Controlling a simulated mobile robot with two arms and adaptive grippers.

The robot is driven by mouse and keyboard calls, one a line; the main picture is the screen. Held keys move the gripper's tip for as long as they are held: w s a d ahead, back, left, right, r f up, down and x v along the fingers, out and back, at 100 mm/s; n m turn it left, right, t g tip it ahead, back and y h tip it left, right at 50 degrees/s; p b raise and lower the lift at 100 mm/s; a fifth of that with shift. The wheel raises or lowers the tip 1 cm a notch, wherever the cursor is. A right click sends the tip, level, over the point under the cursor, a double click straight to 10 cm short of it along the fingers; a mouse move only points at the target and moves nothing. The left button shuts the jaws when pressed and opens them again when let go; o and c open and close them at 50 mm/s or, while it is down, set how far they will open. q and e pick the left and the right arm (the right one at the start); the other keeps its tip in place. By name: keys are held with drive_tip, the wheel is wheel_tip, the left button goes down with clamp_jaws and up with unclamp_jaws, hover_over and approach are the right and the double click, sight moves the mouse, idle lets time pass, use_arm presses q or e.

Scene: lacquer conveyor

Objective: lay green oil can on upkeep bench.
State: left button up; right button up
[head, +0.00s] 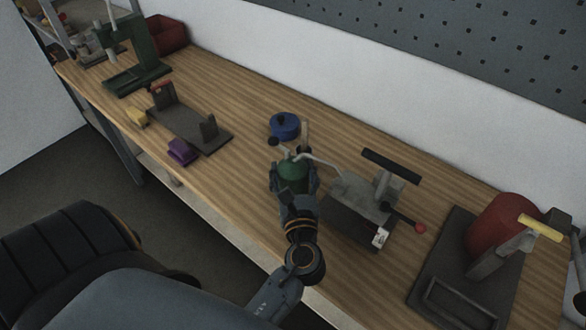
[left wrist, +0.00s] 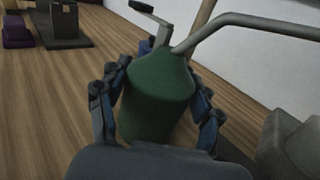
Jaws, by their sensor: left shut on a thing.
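The green oil can (head: 292,172) has a rounded body and a long thin grey spout that points right in the head view. My left gripper (head: 293,184) is shut around the can's body, over the wooden upkeep bench (head: 240,208). In the left wrist view the green oil can (left wrist: 158,92) stands upright between the two fingers of my left gripper (left wrist: 157,110). The can's base is hidden by the gripper, so I cannot tell whether it touches the bench top. My right gripper does not show.
A grey vise-like block (head: 357,203) with a red-knobbed lever stands close right of the can. A blue round pot (head: 284,126) sits just behind. A dark fixture (head: 190,127), a purple block (head: 182,151) and a green press (head: 135,55) stand left. A red cylinder (head: 497,222) is right.

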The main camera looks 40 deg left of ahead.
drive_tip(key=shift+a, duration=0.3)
use_arm(q)
drive_tip(key=o, duration=1.4)
drive_tip(key=shift+o, duration=0.2)
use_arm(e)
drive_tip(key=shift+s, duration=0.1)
use_arm(q)
drive_tip(key=shift+f, duration=0.1)
drive_tip(key=shift+s+d, duration=0.1)
drive_tip(key=shift+s, duration=0.05)
drive_tip(key=v, duration=0.7)
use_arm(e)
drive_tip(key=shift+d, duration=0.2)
